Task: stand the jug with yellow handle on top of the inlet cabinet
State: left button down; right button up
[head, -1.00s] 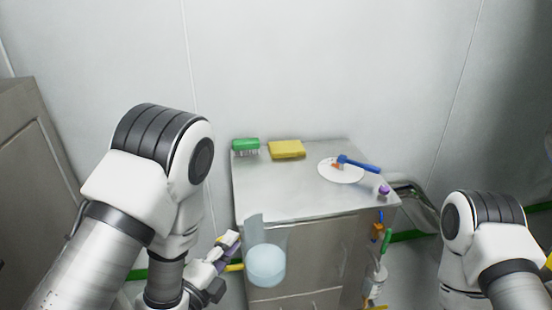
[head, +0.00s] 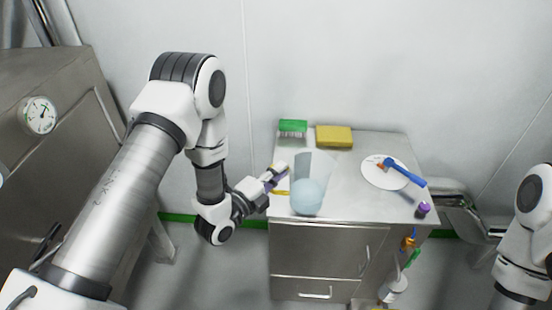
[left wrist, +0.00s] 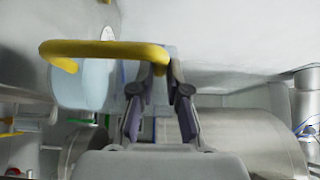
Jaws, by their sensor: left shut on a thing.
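The jug (head: 315,168) is clear and pale blue with a yellow handle (head: 281,193). My left gripper (head: 276,177) is shut on the handle at the jug's left side. In the left wrist view the yellow handle (left wrist: 105,50) runs into the fingers (left wrist: 160,85), with the jug body (left wrist: 82,85) at left. The jug looks roughly upright, in front of the steel top of the inlet cabinet (head: 350,200), near its front left. I cannot tell whether its base touches the top. My right gripper is out of view.
On the cabinet top are a green brush (head: 293,128), a yellow sponge (head: 334,137), a white plate (head: 372,178) with a blue-handled tool (head: 405,172), and a small purple item (head: 423,209). A steel machine with a gauge (head: 39,115) stands left. Bottles hang at the cabinet's right side.

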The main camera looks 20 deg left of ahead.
pick_arm(q)
jog(key=w+a+f+p, duration=0.2)
jog(key=w+a+f, duration=0.1)
jog(key=w+f, duration=0.1)
jog(key=shift+w+a+f, duration=0.25)
jog(key=shift+w+f, duration=0.05)
jog(key=shift+w, duration=0.5)
jog(key=c, duration=1.2)
grip_release()
jog(key=shift+o, duration=0.2)
